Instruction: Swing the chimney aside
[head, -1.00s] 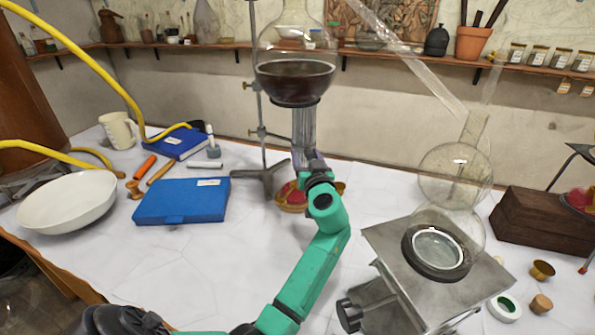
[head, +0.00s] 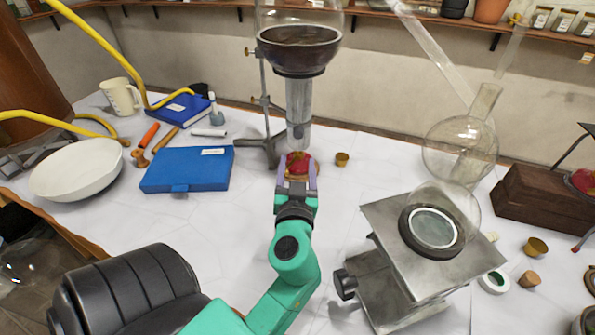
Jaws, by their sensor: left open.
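A grey, see-through upright tube (head: 299,108), which looks like the chimney, stands below the round flask of dark liquid (head: 299,50). Its lower end is just above a red and brass burner-like object (head: 299,162) on the white table. My left gripper (head: 297,176), on the green arm, is open at the near side of that object. Its two pale purple fingers point away from me, one at each side of the red part. I cannot tell whether they touch it. The fingers are below the tube and apart from it. My right gripper is not in view.
A metal stand (head: 265,145) rises just left of the tube. A small brass cup (head: 342,159) is to the right. A lab jack (head: 405,225) with glassware stands front right. A blue case (head: 187,170) lies left. Bare table separates the case from my arm.

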